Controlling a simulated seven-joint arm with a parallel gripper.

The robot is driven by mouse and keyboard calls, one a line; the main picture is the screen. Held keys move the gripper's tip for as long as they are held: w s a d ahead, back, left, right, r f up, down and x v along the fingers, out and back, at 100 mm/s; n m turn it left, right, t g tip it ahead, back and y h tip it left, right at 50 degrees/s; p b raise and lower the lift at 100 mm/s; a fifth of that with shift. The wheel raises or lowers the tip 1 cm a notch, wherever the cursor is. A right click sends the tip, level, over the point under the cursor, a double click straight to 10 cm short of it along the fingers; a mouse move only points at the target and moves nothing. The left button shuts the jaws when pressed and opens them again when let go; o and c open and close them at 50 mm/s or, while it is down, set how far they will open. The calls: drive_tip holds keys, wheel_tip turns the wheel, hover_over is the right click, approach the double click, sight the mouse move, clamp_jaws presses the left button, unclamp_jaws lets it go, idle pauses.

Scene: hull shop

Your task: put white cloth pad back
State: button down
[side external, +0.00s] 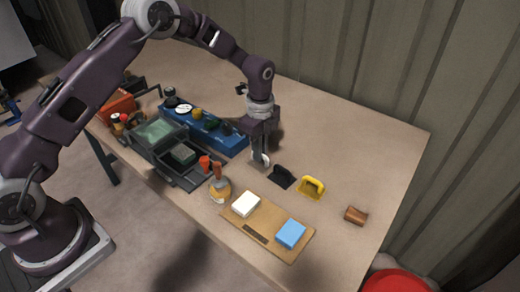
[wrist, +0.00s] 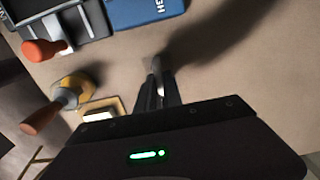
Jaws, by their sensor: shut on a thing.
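The white cloth pad (side external: 246,204) lies on the left part of a tan board (side external: 268,226), beside a light blue pad (side external: 291,233). My gripper (side external: 260,158) is above the table behind the board, apart from the white pad, pointing down. It is shut on a small light grey thing (side external: 260,161), mostly hidden by the fingers. In the wrist view my gripper (wrist: 158,92) has its fingers close together around this thing, and I cannot tell what it is. The white pad (wrist: 99,114) shows there partly, cut off by the gripper body.
A round yellowish tool with an orange handle (side external: 219,187) stands left of the board. A black holder (side external: 282,177), a yellow handled tool (side external: 313,187) and a brown cylinder (side external: 356,215) are to the right. A blue tray (side external: 232,144) and open dark case (side external: 150,150) are left.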

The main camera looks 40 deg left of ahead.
drive_tip(key=c, duration=1.5)
unclamp_jaws()
drive_tip(key=shift+f, duration=0.1)
drive_tip(key=s+r+n+t, duration=0.1)
drive_tip(key=s+r+n, duration=0.15)
drive_tip(key=r, duration=0.85)
drive_tip(key=s+r+n, duration=0.1)
drive_tip(key=s+r, duration=0.3)
drive_tip(key=r, duration=0.7)
drive_tip(key=s+a+r+n+t, duration=0.2)
drive_tip(key=s+r+n, duration=0.35)
drive_tip(key=s, duration=0.45)
drive_tip(key=s+n+t, duration=0.1)
drive_tip(key=s+n, duration=0.2)
drive_tip(key=s, duration=0.2)
drive_tip(key=s+n, duration=0.3)
drive_tip(key=s, duration=0.3)
drive_tip(key=s+a+f+n+t, duration=0.1)
drive_tip(key=s+n, duration=0.2)
drive_tip(key=s, duration=0.3)
drive_tip(key=shift+s+t, duration=0.15)
drive_tip(key=shift+t, duration=0.15)
